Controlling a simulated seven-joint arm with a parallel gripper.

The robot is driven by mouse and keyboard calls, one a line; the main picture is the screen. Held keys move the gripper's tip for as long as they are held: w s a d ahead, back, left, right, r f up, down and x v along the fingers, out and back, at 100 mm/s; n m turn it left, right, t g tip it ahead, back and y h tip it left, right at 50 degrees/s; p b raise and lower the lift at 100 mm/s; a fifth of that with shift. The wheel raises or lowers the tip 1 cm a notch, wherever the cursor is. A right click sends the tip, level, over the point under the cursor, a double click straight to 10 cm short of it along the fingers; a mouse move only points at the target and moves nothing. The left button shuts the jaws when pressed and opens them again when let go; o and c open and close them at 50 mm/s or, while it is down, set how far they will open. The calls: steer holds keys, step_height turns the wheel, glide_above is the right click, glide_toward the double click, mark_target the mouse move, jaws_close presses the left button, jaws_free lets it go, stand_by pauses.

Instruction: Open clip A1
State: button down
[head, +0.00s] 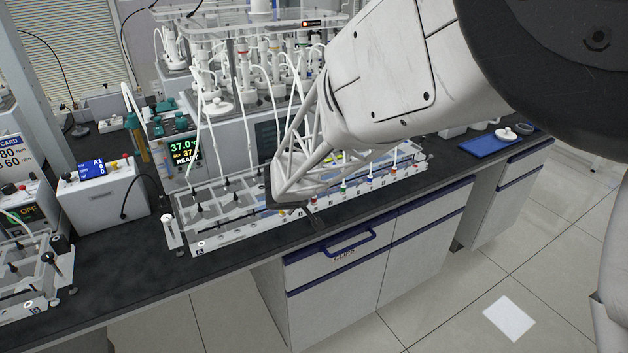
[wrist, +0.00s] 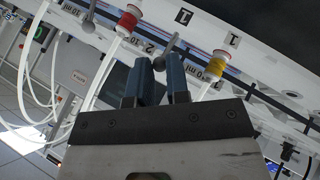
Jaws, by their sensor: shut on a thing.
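My gripper (head: 300,205) reaches down to the front of the long white rack (head: 235,240) on the bench. In the wrist view my gripper (wrist: 160,72) has its two blue fingers close together, shut on a grey clip lever (wrist: 170,48) with a rounded end. A yellow-and-red fitting (wrist: 216,66) sits to its right and a red-and-white fitting (wrist: 129,20) to its left. Labels reading 1 and 10 ml show on the rack near the lever. In the head view my arm hides the gripped spot. I cannot read whether this lever is marked A1.
Glass reactors with white tubes (head: 265,60) stand behind the rack. A display reading 37.0 (head: 181,150) is at left, beside a white box labelled A1 (head: 102,195). A second rack (head: 30,275) is at far left. A blue tray (head: 488,146) lies at right.

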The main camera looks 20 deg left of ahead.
steer(key=shift+s+d+f+m+t+y, duration=0.2)
steer(key=shift+s+d+t+y, duration=0.1)
steer(key=shift+t+y, duration=0.3)
steer(key=shift+s+d+f+m+t+y, duration=0.1)
steer(key=shift+s+d+m+t+y, duration=0.25)
steer(key=shift+t, duration=0.35)
steer(key=shift+s+d+f+m+t+y, duration=0.15)
steer(key=shift+f+t+y, duration=0.1)
steer(key=shift+t+y, duration=0.25)
steer(key=shift+s+d+f+m+t+y, duration=0.1)
steer(key=shift+f+t+y, duration=0.15)
steer(key=shift+t, duration=0.35)
stand_by(0.8)
steer(key=c, duration=1.1)
jaws_free()
steer(key=shift+r, duration=0.1)
steer(key=shift+s+r, duration=0.1)
steer(key=shift+s, duration=0.05)
steer(key=v, duration=0.7)
steer(key=shift+s, duration=0.2)
